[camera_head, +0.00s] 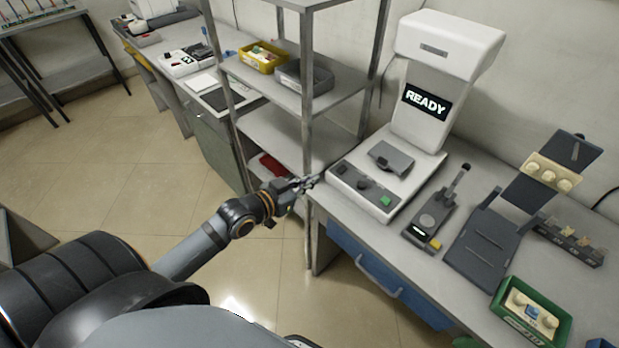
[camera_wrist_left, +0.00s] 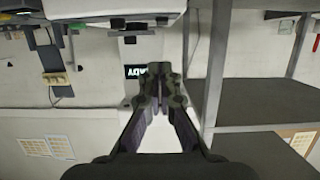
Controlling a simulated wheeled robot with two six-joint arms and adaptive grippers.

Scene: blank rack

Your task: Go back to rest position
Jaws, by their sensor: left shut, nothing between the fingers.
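My left gripper (camera_head: 304,184) reaches in from the left in the head view. It is at the front left corner of the workbench, close to a post of the metal rack (camera_head: 283,134). In the left wrist view the fingers of my left gripper (camera_wrist_left: 152,98) are shut, with nothing held between them. The white machine (camera_head: 440,85) with a "READY" display stands just beyond it on the bench. I cannot tell from these views whether the gripper touches the bench or the rack. My right gripper is not in view.
The workbench (camera_head: 334,204) holds a dark lever device (camera_head: 435,214), a dark stand (camera_head: 490,240) and a green tray (camera_head: 505,312). A yellow bin (camera_head: 246,62) and a grey bin (camera_head: 303,76) sit on the rack. The tiled floor (camera_head: 130,165) at left is clear.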

